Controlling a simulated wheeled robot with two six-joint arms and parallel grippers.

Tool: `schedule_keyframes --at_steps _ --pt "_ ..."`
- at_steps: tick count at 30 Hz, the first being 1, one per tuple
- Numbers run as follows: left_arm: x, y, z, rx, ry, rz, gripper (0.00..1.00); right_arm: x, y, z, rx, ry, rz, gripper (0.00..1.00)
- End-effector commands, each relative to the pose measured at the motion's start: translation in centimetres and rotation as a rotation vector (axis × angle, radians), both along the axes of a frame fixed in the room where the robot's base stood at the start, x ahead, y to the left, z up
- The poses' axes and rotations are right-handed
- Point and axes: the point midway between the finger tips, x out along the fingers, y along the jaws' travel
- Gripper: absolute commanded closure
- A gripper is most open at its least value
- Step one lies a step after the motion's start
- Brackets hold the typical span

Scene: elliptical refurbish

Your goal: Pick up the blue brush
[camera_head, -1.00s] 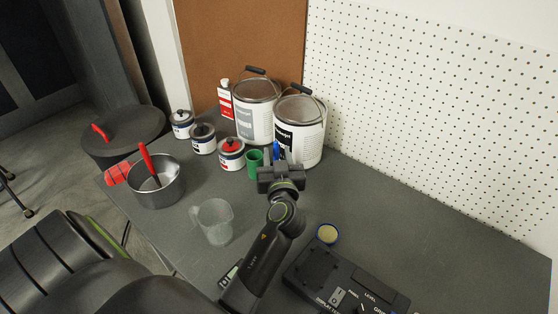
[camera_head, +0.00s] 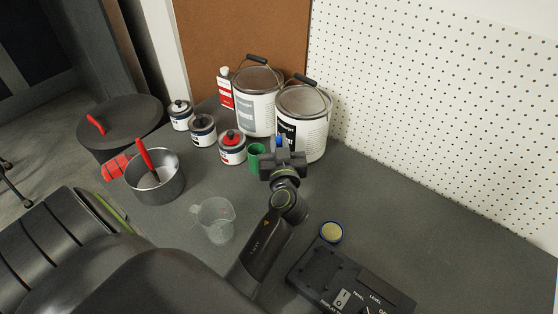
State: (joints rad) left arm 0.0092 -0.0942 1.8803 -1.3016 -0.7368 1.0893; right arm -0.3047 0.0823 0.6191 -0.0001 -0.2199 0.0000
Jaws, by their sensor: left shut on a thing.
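The blue brush (camera_head: 279,142) shows only as a small blue tip just past my left gripper (camera_head: 281,155). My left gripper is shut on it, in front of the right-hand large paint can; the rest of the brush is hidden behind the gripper. A green cup (camera_head: 256,156) stands directly to the left of the gripper. My right gripper is not in view.
Two large paint cans (camera_head: 302,125) stand behind the gripper. Several small cans (camera_head: 232,148) and a pot (camera_head: 157,180) with a red-handled tool are to the left. A clear beaker (camera_head: 215,222), a round tin (camera_head: 331,231) and a black device (camera_head: 345,285) are nearer. The table's right side is clear.

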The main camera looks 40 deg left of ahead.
Motion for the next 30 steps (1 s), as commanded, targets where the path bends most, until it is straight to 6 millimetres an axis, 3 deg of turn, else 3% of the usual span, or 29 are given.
schedule_keyframes --at_steps 7,16,21,30 --pt "0.0 0.0 1.3 -0.002 -0.002 0.002 1.00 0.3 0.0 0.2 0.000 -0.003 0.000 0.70" --pt "0.0 0.0 7.2 -0.001 -0.006 0.001 1.00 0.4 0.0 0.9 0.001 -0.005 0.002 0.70" --pt "0.0 0.0 9.5 -0.001 -0.002 0.002 1.00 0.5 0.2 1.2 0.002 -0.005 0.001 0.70" --pt "0.0 0.0 11.2 -0.001 0.001 0.001 1.00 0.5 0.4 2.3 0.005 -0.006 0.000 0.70"
